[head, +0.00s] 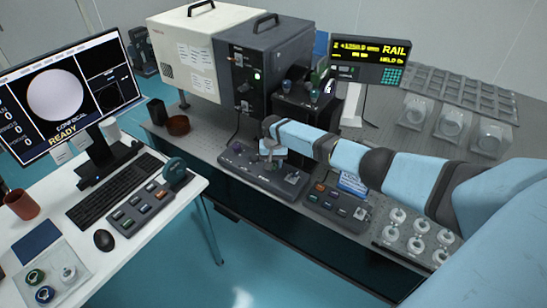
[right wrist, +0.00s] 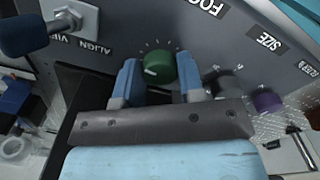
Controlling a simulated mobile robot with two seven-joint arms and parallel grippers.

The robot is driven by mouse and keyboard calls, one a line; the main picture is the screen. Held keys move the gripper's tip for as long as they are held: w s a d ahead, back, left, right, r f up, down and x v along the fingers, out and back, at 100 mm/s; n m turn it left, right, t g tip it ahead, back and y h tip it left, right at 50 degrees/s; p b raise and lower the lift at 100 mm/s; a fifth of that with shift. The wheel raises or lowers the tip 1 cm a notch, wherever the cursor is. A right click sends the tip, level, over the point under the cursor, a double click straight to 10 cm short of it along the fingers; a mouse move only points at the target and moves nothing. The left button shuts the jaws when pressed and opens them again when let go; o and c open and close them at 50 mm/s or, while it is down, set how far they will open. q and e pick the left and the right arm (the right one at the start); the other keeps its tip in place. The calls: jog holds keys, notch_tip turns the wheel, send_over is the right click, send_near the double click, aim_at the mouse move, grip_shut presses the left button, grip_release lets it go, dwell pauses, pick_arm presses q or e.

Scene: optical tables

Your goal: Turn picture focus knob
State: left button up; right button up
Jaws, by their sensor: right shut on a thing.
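The green knob (right wrist: 158,68) shows in the right wrist view on a grey panel, below a label (right wrist: 205,5) cut off after "FOC". It has a white pointer mark and a ring of tick marks. My right gripper (right wrist: 160,76) is shut on it, one blue finger on each side. In the head view my right gripper (head: 270,156) is at a dark control box (head: 290,184) on the optical table, and the knob is hidden there. The monitor (head: 68,95) shows a pale round disc and the word "READY". My left gripper is not in view.
In the wrist view, a dark knob (right wrist: 226,83) and a purple knob (right wrist: 266,100) lie to the right, and a blue-tipped lever (right wrist: 25,35) to the left. In the head view, a button box (head: 338,207) sits right of the control box, and a grey instrument (head: 265,65) behind.

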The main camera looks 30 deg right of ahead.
jog(key=shift+m+p, duration=0.5)
jog(key=shift+m, duration=0.3)
jog(key=o, duration=0.9)
jog(key=shift+o, duration=0.2)
notch_tip(320, 180, up, 14)
jog(key=shift+f, duration=0.15)
